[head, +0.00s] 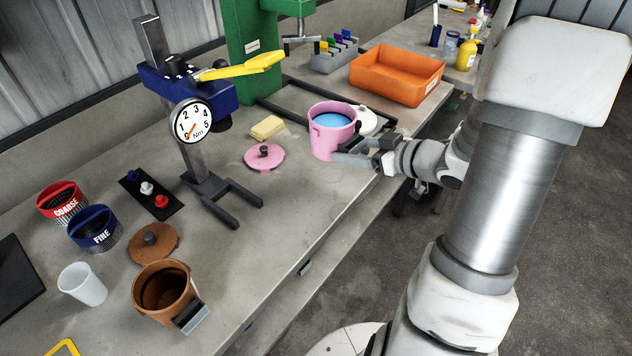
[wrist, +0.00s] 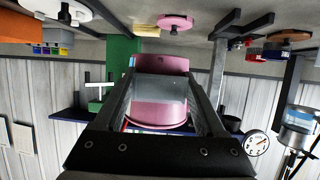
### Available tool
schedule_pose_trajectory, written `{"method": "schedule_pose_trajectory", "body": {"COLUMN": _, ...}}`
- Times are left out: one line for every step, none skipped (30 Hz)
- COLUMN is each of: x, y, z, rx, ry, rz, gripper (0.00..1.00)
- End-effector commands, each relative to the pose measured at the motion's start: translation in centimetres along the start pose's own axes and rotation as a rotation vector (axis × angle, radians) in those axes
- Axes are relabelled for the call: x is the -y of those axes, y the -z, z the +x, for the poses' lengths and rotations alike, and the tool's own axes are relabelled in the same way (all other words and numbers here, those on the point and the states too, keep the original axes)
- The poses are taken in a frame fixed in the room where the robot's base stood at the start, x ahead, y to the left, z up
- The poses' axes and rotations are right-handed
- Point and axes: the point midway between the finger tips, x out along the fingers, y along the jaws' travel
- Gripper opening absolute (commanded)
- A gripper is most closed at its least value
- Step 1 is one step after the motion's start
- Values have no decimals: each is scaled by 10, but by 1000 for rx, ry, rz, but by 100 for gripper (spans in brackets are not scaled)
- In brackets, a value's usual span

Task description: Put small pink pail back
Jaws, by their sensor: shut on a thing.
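The small pink pail (head: 324,141) holds blue contents and is upright near the front edge of the bench. I cannot tell whether its base touches the bench. My gripper (head: 352,152) reaches in from the right, shut on the pail's near side. In the wrist view, which is upside down, the pink pail (wrist: 158,113) is beyond my gripper (wrist: 160,88), with a pale grey block between the two fingers. A pink lid (head: 264,158) with a dark knob lies on the bench left of the pail.
The disperser's green column (head: 252,50) stands behind. A white lid (head: 367,122) and an orange tray (head: 397,74) are behind and right of the pail. A yellow sponge (head: 267,127), a dial stand (head: 200,150) and a brown pail (head: 165,290) are to the left. Bench before the pink lid is clear.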

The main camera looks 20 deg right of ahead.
Motion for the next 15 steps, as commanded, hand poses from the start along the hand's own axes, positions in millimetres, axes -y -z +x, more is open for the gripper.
{"method": "schedule_pose_trajectory", "body": {"x": -3, "y": -10, "z": -12, "rx": -3, "ry": 10, "rz": -6, "gripper": 0}}
{"method": "schedule_pose_trajectory", "body": {"x": -3, "y": -14, "z": -18, "rx": -3, "ry": 20, "rz": -10, "gripper": 0}}
{"method": "schedule_pose_trajectory", "body": {"x": -3, "y": -19, "z": -26, "rx": -3, "ry": 33, "rz": -15, "gripper": 0}}
{"method": "schedule_pose_trajectory", "body": {"x": -2, "y": -22, "z": -31, "rx": -3, "ry": 41, "rz": -19, "gripper": 0}}
{"method": "schedule_pose_trajectory", "body": {"x": -2, "y": -25, "z": -36, "rx": -3, "ry": 49, "rz": -22, "gripper": 0}}
{"method": "schedule_pose_trajectory", "body": {"x": -2, "y": -28, "z": -41, "rx": -3, "ry": 56, "rz": -25, "gripper": 0}}
{"method": "schedule_pose_trajectory", "body": {"x": -1, "y": -30, "z": -44, "rx": -3, "ry": 62, "rz": -27, "gripper": 0}}
{"method": "schedule_pose_trajectory", "body": {"x": -1, "y": -32, "z": -47, "rx": -3, "ry": 66, "rz": -28, "gripper": 0}}
{"method": "schedule_pose_trajectory", "body": {"x": 0, "y": -34, "z": -50, "rx": -3, "ry": 71, "rz": -30, "gripper": 0}}
{"method": "schedule_pose_trajectory", "body": {"x": 0, "y": -35, "z": -51, "rx": -4, "ry": 73, "rz": -31, "gripper": 0}}
{"method": "schedule_pose_trajectory", "body": {"x": 0, "y": -36, "z": -51, "rx": -3, "ry": 76, "rz": -32, "gripper": 0}}
{"method": "schedule_pose_trajectory", "body": {"x": 0, "y": -38, "z": -48, "rx": -3, "ry": 79, "rz": -33, "gripper": 0}}
{"method": "schedule_pose_trajectory", "body": {"x": 0, "y": -39, "z": -44, "rx": -4, "ry": 81, "rz": -34, "gripper": 0}}
{"method": "schedule_pose_trajectory", "body": {"x": 0, "y": -40, "z": -40, "rx": -3, "ry": 82, "rz": -34, "gripper": 0}}
{"method": "schedule_pose_trajectory", "body": {"x": 0, "y": -42, "z": -31, "rx": -3, "ry": 84, "rz": -33, "gripper": 0}}
